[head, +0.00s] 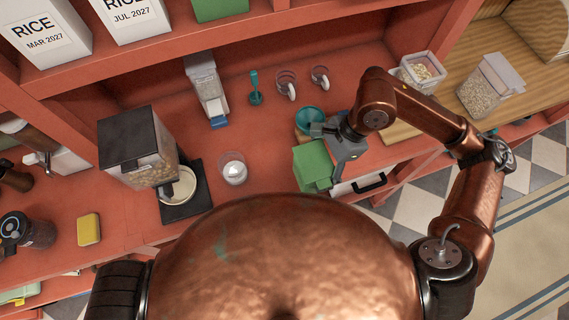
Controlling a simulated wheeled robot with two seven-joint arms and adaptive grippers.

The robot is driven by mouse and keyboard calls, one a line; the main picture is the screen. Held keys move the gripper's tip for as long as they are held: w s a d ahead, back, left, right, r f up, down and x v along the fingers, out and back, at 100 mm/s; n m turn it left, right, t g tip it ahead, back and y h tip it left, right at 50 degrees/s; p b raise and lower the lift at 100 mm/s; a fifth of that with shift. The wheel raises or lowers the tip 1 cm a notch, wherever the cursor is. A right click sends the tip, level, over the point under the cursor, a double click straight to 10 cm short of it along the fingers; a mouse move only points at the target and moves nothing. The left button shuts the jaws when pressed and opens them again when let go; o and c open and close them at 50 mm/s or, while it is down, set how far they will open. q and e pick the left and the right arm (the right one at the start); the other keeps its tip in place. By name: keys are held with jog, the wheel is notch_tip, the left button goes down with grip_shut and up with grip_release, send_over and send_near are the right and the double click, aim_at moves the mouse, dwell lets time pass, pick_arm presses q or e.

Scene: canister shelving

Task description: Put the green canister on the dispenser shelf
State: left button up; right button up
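A green canister (312,166), box-shaped, is in the head view right of centre, at the counter's front edge. My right gripper (330,150) is right against the canister's upper right side in the picture, with one finger beyond its far side. Whether the fingers press on it is not clear. A dark-topped dispenser (138,150) with beans stands on the red counter (255,140) at left. A slim white dispenser (202,80) stands further back. My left gripper is not in view.
Rice boxes (45,35) and another green item (218,9) stand on the upper shelf. A teal-topped bowl (309,120) is just behind the canister. Two glass mugs (287,82), a teal stand (255,90) and a white-filled jar (233,168) are on the counter.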

jog(key=w+a, duration=0.1)
jog(key=w+a+f, duration=0.1)
jog(key=a, duration=0.1)
jog(key=shift+w+a+f+p, duration=0.25)
jog(key=shift+w+p, duration=0.1)
jog(key=shift+w, duration=0.05)
jog(key=w+a+f, duration=0.1)
jog(key=f, duration=0.2)
jog(key=w+a+f+p, duration=0.1)
jog(key=a+f, duration=0.1)
jog(key=f, duration=0.1)
jog(key=w+a+f, duration=0.1)
jog(key=f, duration=0.2)
jog(key=shift+w+a+f+p, duration=0.2)
jog(key=shift+w+f+p, duration=0.05)
jog(key=shift+w+p, duration=0.15)
jog(key=shift+f, duration=0.1)
jog(key=shift+f, duration=0.1)
jog(key=o, duration=2)
jog(key=shift+o, duration=0.2)
